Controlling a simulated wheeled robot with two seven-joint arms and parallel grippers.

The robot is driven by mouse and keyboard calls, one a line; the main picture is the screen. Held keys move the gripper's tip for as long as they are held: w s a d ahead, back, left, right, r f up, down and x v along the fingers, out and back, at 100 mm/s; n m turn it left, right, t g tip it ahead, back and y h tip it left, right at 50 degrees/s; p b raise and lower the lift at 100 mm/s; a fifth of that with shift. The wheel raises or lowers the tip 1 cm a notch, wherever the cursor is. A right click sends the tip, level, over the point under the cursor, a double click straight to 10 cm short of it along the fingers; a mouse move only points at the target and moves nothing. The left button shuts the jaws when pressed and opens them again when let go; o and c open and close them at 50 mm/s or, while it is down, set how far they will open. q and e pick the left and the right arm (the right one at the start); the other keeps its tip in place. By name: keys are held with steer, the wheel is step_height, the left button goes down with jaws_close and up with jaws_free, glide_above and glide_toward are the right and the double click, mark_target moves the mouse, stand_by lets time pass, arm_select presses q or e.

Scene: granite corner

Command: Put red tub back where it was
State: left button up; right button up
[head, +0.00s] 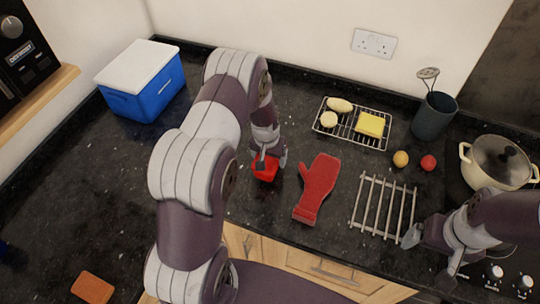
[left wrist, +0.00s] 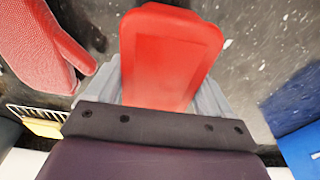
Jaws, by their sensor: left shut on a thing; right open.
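The red tub (head: 265,170) is a small open box in the head view, left of the red oven mitt on the dark counter. In the left wrist view the tub (left wrist: 168,55) fills the middle, between the grey fingers. My left gripper (head: 268,160) is shut on the tub from above. I cannot tell whether the tub touches the counter. My right gripper (head: 425,250) is open and empty at the lower right, by the metal trivet and the stove.
A red oven mitt (head: 317,187) lies just right of the tub. A metal trivet (head: 383,207), a wire rack (head: 322,124) with food, a cream pot (head: 490,170) and a dark utensil holder (head: 433,117) stand further right. A blue cooler (head: 150,92) is at the back left.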

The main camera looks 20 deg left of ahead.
arm_select(q)
steer(key=shift+d+f, duration=0.1)
steer(key=shift+f, duration=0.4)
steer(key=shift+w+f, duration=0.2)
steer(key=shift+f, duration=0.35)
steer(key=o, duration=1.1)
steer(key=shift+s, duration=0.1)
steer(key=shift+o, duration=0.7)
steer(key=shift+r, duration=0.15)
